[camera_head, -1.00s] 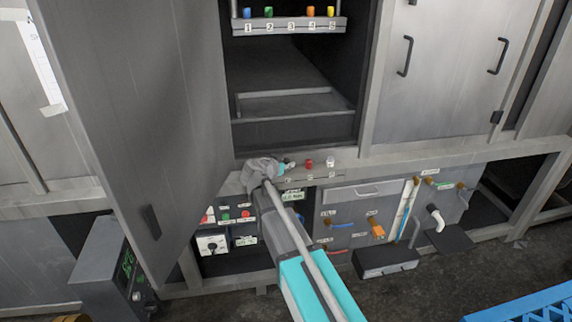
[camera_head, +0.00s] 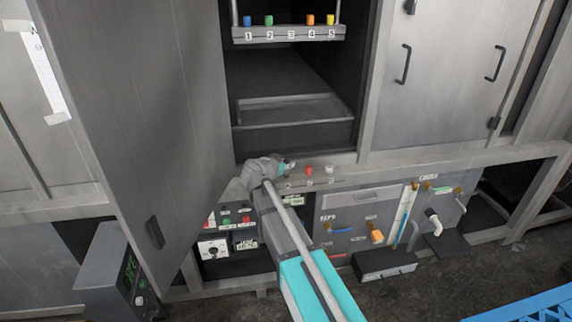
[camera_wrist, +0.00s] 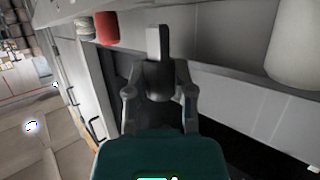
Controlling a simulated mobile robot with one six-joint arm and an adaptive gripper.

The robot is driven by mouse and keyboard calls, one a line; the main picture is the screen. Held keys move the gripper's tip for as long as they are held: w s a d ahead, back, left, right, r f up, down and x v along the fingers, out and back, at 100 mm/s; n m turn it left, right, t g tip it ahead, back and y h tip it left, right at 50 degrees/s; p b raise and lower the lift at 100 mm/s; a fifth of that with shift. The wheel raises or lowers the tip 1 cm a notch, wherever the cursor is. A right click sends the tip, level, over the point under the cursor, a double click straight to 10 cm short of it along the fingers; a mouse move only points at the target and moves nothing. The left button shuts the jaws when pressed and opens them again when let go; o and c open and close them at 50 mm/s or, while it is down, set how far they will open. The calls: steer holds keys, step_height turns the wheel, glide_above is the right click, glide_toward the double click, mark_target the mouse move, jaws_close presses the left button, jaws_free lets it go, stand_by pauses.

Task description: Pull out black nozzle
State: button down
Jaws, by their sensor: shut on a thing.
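My gripper (camera_head: 288,165) is at the left part of the ledge below the open oven, just left of a red nozzle (camera_head: 309,170) and a white nozzle (camera_head: 329,169). In the wrist view my gripper (camera_wrist: 158,92) is shut on a dark piece with a pale grey end, apparently the black nozzle (camera_wrist: 157,76). In the head view this piece is hidden or too small to make out. I cannot tell whether it is fully clear of its hole.
A rack (camera_head: 291,33) with blue, green, orange and yellow nozzles hangs above. The open grey door (camera_head: 125,130) stands left of my arm. A panel with a drawer (camera_head: 360,200), hoses and taps is below the ledge. A large pale rounded thing (camera_wrist: 294,45) is at right in the wrist view.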

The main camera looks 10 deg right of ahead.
steer(key=shift+r+p, duration=0.85)
steer(key=shift+r, duration=0.1)
